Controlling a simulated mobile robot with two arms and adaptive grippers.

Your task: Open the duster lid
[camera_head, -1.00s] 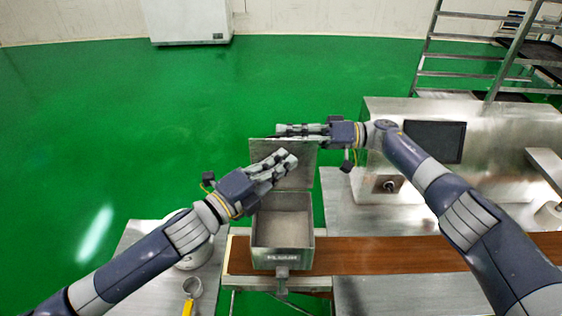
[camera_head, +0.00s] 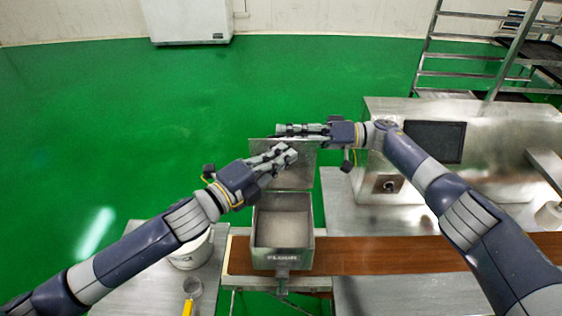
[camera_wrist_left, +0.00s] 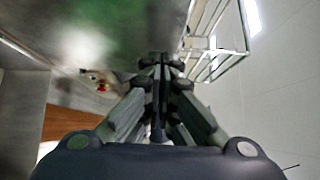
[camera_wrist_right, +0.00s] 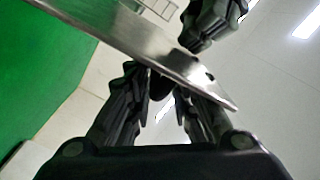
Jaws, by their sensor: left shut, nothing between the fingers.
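The duster is a metal box (camera_head: 282,257) labelled FLOUR, with pale flour inside. Its lid (camera_head: 291,177) stands up open at the back of the box. My left gripper (camera_head: 287,153) is shut and empty, in front of the lid's upper part; whether it touches is unclear. It also shows in the left wrist view (camera_wrist_left: 160,65). My right gripper (camera_head: 282,130) is at the lid's top edge, coming from the right. In the right wrist view, the lid plate (camera_wrist_right: 130,45) crosses in front of its fingers and hides the tips.
A brown belt (camera_head: 380,256) runs right from under the box. A steel machine (camera_head: 480,150) with a dark screen stands at the right. A white container (camera_head: 190,255) and a yellow-handled tool (camera_head: 190,300) are on the left table. Green floor lies open behind.

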